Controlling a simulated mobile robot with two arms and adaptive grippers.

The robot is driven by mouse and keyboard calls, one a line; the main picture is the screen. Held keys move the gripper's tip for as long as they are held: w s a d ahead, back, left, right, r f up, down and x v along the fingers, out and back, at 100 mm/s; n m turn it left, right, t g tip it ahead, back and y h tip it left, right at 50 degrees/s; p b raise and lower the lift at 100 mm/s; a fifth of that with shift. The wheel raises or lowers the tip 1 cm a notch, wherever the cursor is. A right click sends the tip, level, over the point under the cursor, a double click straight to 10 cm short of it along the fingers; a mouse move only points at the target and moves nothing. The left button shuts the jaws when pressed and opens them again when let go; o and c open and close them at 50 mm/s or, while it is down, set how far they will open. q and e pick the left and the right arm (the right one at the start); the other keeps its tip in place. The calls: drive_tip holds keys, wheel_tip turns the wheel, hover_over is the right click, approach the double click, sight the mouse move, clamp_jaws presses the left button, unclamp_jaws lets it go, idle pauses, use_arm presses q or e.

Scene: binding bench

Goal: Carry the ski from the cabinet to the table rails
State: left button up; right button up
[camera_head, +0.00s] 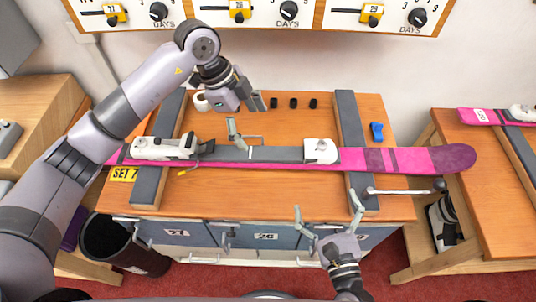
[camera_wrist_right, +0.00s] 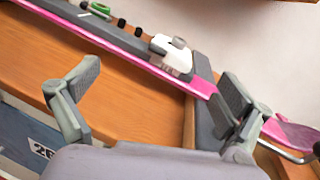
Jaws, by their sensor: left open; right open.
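The pink and purple ski (camera_head: 405,159) lies lengthwise across the two dark rails (camera_head: 350,120) on the wooden table (camera_head: 270,203). It carries a white heel piece (camera_head: 320,150) and a white toe piece (camera_head: 165,147). In the right wrist view the ski (camera_wrist_right: 130,48) runs diagonally beyond my fingers. My left gripper (camera_head: 246,117) is open above the ski's middle and the table behind it; its fingers are partly hard to make out. My right gripper (camera_head: 328,208) is open and empty near the table's front edge, apart from the ski.
A crank handle (camera_head: 405,191) sticks out at the right rail. A blue piece (camera_head: 376,132) and several black pegs (camera_head: 293,103) are at the back. Blue-grey drawers (camera_head: 265,236) are below the table front. A black bin (camera_head: 110,240) stands left. Another table (camera_head: 490,160) with a ski is right.

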sight(222, 151)
use_arm(q)
drive_tip(key=w+a+r+n+y, duration=0.1)
drive_tip(key=a+y, duration=0.3)
drive_tip(key=a, duration=0.4)
drive_tip(key=shift+w+a+r+n, duration=0.3)
drive_tip(key=shift+w+n, duration=0.35)
drive_tip(key=shift+n, duration=0.25)
use_arm(e)
drive_tip(key=d+m+h, duration=0.1)
drive_tip(key=m, duration=0.1)
drive_tip(key=d+m, duration=0.1)
drive_tip(key=shift+s+f+m+t+h, duration=0.1)
drive_tip(key=shift+s+m+t+h, duration=0.2)
drive_tip(key=shift+s+m+h, duration=0.1)
use_arm(q)
drive_tip(key=shift+f, duration=0.1)
use_arm(e)
drive_tip(key=shift+w, duration=0.1)
use_arm(q)
wheel_tip(222, 151, down, 17)
drive_tip(key=shift+f, duration=0.2)
use_arm(e)
drive_tip(key=w, duration=0.5)
drive_tip(key=w+a, duration=0.1)
drive_tip(key=w, duration=1.1)
drive_tip(key=shift+w+a, duration=0.2)
drive_tip(key=shift+a, duration=0.05)
